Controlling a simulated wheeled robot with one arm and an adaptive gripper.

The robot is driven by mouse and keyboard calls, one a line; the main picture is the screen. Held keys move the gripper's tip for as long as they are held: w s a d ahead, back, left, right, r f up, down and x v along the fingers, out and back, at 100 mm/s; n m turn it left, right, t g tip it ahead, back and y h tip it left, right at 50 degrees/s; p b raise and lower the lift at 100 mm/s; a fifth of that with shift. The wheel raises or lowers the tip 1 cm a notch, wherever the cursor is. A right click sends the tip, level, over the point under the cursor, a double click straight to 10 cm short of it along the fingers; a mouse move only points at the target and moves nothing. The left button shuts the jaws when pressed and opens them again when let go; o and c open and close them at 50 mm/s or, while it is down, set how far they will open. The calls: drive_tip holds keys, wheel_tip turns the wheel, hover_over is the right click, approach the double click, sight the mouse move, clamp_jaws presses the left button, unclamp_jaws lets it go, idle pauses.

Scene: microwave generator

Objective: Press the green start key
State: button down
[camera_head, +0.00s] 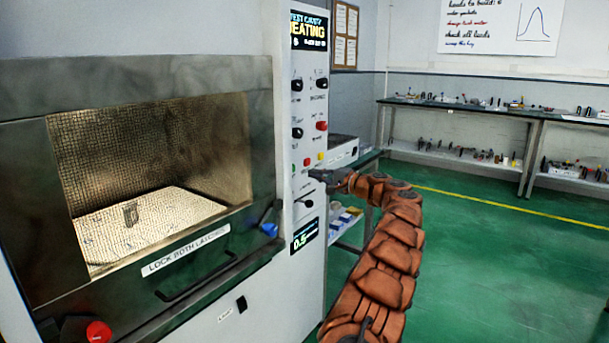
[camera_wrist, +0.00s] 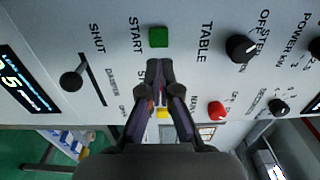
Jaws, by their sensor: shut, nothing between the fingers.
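The green start key (camera_wrist: 158,37) is a small square button beside the word START in the wrist view. In the head view it is a small green patch (camera_head: 294,167) at the left of a row of coloured keys. My gripper (camera_wrist: 159,65) is shut and empty, its tips together and pointing at the panel. In the wrist view the tips lie just below the green key, with a small gap in the picture. In the head view my gripper (camera_head: 316,174) is at the panel, just right of and below the key. I cannot tell whether the tips touch the panel.
A black-knobbed slide lever (camera_wrist: 71,81) and a dark table knob (camera_wrist: 240,47) flank the key. A red button (camera_wrist: 217,110) and a yellow key (camera_wrist: 161,112) are near my fingers. The oven chamber (camera_head: 150,160) stands left; green floor (camera_head: 480,260) is clear at right.

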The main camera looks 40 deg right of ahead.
drive_tip(key=v, duration=0.6)
drive_tip(key=shift+s, duration=0.4)
drive_tip(key=shift+d, duration=0.1)
idle(0.4)
